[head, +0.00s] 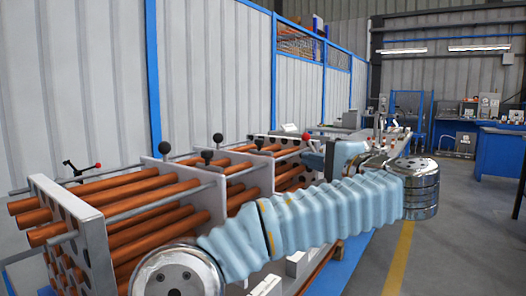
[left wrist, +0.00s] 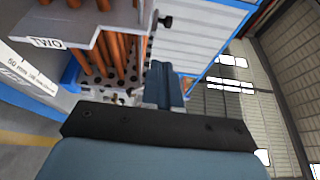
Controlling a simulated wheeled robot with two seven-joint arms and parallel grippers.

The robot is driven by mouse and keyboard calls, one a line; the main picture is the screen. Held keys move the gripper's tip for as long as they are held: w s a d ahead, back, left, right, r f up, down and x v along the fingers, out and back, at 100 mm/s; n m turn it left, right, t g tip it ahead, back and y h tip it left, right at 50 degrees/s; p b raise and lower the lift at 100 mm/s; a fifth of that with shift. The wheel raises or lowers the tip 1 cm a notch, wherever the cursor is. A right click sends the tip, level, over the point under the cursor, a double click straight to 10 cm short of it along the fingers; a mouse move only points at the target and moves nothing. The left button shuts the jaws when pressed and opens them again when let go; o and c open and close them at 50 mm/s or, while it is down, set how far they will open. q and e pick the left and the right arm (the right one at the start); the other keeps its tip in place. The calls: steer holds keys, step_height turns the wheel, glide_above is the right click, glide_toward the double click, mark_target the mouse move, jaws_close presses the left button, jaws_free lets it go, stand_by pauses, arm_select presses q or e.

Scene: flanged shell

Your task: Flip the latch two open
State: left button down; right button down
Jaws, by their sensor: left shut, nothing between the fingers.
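A grey plate labelled "TWO" (left wrist: 85,28) shows at the upper left of the left wrist view. A black knob (left wrist: 165,21) stands out near the top of that view, beyond the fingers; I cannot tell whether it belongs to latch two. My left gripper (left wrist: 165,72) is shut and empty, with its fingers pointing toward the tube bundle and apart from the knob. In the head view the left gripper (head: 329,158) is at the far right end of the bundle, near a red-tipped lever (head: 305,137). The right gripper is not in view.
Copper tubes (head: 140,208) run through upright grey plates (head: 85,222), with black ball knobs (head: 164,147) along the top. Another red-tipped lever (head: 97,167) is at the left. A corrugated wall stands behind. The floor at right is clear up to a blue bench (head: 500,155).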

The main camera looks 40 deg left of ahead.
mark_target(261, 142)
arm_select(q)
steer(key=shift+s+a+r+n+g+y, duration=0.3)
steer(key=shift+s+r+n+g, duration=0.1)
steer(key=shift+s+r, duration=0.3)
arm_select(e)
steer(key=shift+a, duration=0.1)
arm_select(q)
steer(key=p+x, duration=0.1)
steer(key=x, duration=1.3)
steer(key=shift+w+f, duration=0.1)
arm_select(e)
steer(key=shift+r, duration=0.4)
